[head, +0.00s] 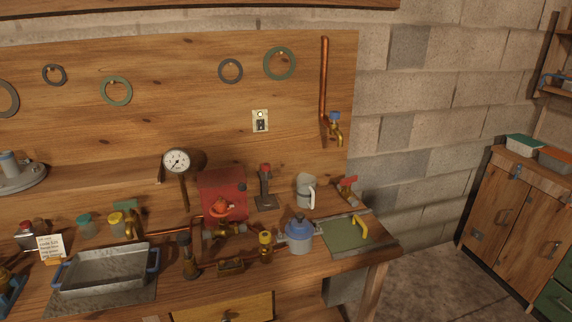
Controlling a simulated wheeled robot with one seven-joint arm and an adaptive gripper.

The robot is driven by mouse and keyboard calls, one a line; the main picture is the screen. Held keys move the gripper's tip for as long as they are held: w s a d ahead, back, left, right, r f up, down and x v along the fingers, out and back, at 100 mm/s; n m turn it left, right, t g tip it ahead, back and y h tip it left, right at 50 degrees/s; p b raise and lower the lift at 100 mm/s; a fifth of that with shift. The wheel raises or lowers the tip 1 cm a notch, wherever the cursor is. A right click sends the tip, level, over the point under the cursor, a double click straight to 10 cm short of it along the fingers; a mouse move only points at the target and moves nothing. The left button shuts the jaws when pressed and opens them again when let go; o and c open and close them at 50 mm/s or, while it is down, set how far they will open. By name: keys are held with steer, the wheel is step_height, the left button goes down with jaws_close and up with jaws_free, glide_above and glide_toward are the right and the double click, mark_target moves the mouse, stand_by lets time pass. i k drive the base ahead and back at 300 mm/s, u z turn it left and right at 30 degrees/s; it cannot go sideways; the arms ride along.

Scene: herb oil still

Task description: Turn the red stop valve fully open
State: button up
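A red round handwheel (220,208) sits on a brass valve body (229,229) in the copper pipework at the middle of the bench, in front of a red box. A second red-handled fitting (348,185) is at the back right of the bench. I cannot tell for sure which of them is the red stop valve, nor how far either is turned. My gripper is not in view, and nothing is seen touching either handle.
The wooden bench carries a metal tray (72,270), the red box (224,188), a dial gauge (176,161), a blue-lidded jar (299,237), a white mug (305,190) and a green mat (343,236). Open floor (432,280) lies right of the bench.

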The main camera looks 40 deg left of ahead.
mark_target(348, 181)
steer(key=u, duration=0.85)
steer(key=i, duration=0.7)
steer(key=u, duration=0.75)
